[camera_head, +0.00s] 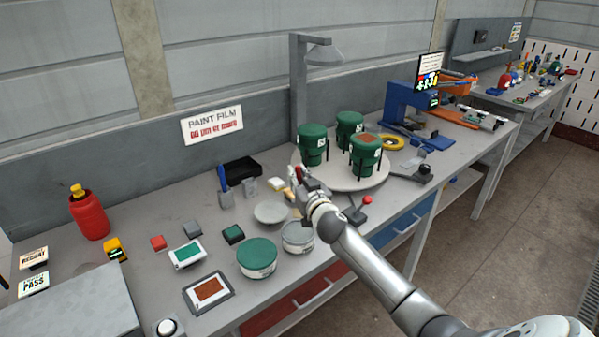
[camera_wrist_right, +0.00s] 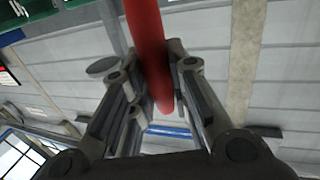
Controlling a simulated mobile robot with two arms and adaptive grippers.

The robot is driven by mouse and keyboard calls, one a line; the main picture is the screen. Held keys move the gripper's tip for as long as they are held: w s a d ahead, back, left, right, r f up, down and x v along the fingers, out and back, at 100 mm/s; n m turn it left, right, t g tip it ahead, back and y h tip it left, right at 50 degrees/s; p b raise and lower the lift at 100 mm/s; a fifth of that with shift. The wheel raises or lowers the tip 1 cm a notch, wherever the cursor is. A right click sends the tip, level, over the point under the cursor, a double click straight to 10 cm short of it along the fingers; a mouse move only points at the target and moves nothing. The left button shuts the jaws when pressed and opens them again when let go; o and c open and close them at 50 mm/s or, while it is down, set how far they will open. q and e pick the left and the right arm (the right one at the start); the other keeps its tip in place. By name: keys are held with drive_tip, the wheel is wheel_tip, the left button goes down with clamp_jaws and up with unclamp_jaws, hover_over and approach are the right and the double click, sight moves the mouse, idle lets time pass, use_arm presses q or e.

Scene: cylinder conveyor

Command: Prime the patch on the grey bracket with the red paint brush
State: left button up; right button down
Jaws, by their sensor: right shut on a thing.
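My right gripper (camera_head: 303,186) is over the workbench, in front of the round turntable. In the right wrist view the gripper (camera_wrist_right: 156,72) is shut on a long red handle (camera_wrist_right: 146,35), which I take for the red paint brush. A bit of red (camera_head: 298,171) shows at the fingers in the head view. The bristles cannot be made out. I cannot clearly pick out the grey bracket or its patch. Three green cylinders stand on the turntable; the front right one (camera_head: 365,160) has a brown patch on top. My left gripper is not in view.
The turntable (camera_head: 341,181) sits under a grey lamp post (camera_head: 298,85). Two round tins, one green-topped (camera_head: 257,257) and one grey (camera_head: 298,237), stand near the bench's front edge. A pale dish (camera_head: 270,212) lies behind them. A red bottle (camera_head: 88,215) stands far left.

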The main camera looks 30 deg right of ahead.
wheel_tip(320, 180, down, 3)
drive_tip(key=shift+w+d+f+b, duration=0.1)
drive_tip(key=shift+d+b, duration=0.05)
drive_tip(key=shift+b, duration=1.1)
drive_tip(key=shift+f+b, duration=1.15)
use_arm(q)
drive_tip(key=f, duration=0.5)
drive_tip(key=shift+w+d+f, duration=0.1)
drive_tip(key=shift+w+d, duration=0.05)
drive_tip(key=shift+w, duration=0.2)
use_arm(e)
drive_tip(key=shift+f, duration=0.15)
use_arm(q)
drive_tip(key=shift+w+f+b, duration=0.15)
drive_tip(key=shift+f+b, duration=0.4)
drive_tip(key=shift+b, duration=0.05)
use_arm(e)
drive_tip(key=shift+f, duration=0.65)
